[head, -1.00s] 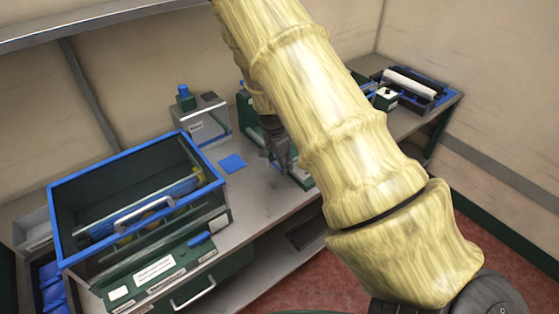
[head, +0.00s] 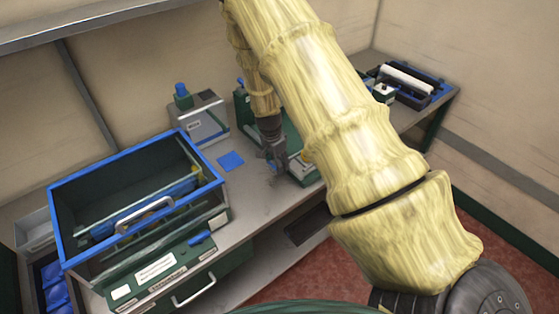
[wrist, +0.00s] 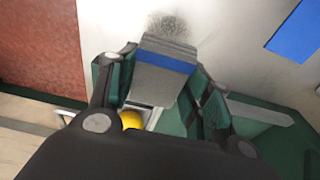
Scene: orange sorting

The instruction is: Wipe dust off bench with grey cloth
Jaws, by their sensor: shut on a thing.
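My gripper (head: 277,166) is low over the grey bench (head: 262,204), right of a blue square. In the wrist view my gripper (wrist: 163,84) is shut on the grey cloth (wrist: 160,83), a folded grey piece with a blue stripe across it. A dark speckled dust patch (wrist: 173,24) lies on the pale bench top just beyond the cloth's far edge. I cannot tell whether the cloth touches the bench. The cloth is hard to make out in the head view, and my arm hides part of the bench.
A blue-rimmed crate (head: 137,158) stands at the left on a green unit with a handle. The flat blue square (head: 230,161) lies on the bench. A grey box (head: 207,120) stands behind it. A tray with a white roll (head: 408,81) is at the far right.

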